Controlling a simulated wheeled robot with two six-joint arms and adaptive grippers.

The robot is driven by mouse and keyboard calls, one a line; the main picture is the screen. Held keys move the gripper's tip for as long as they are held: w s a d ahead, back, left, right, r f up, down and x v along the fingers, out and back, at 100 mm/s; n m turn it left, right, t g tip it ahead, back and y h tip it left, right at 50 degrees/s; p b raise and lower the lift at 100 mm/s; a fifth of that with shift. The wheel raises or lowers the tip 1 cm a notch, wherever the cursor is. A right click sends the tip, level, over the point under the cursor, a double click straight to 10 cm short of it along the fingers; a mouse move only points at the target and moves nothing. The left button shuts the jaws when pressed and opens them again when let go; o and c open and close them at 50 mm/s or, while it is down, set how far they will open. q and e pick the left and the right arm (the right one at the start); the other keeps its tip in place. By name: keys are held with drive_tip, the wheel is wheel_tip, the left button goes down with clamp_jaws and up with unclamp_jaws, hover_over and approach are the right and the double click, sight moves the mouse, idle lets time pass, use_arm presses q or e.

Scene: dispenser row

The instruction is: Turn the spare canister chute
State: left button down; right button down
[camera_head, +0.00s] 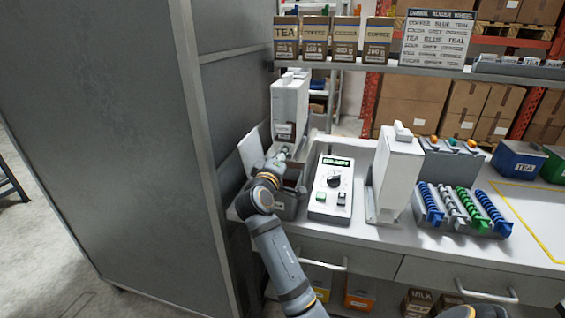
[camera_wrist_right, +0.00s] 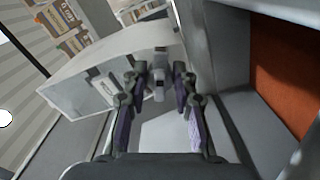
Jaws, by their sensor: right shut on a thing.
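The white spare canister (camera_head: 289,100) stands upright at the left end of the counter, against the grey cabinet. My right gripper (camera_head: 284,152) is at its lower front, where the chute sits. In the right wrist view the gripper's fingers (camera_wrist_right: 160,80) are closed on a small grey piece, the chute (camera_wrist_right: 159,88), below the white canister body (camera_wrist_right: 110,75). The fingers cover much of the chute, so its exact angle is hard to tell. My left gripper is in neither view.
An open bin (camera_head: 285,205) is under my right wrist, with a white flap (camera_head: 250,150) at its left. A control box (camera_head: 331,188) with a dial is to the right, then a second white canister (camera_head: 397,175). The tall grey cabinet (camera_head: 110,130) closes off the left side.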

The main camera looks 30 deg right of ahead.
drive_tip(key=shift+f+m+b, duration=0.1)
drive_tip(key=shift+m+b, duration=0.3)
drive_tip(key=shift+m, duration=0.2)
drive_tip(key=c, duration=1.4)
unclamp_jaws()
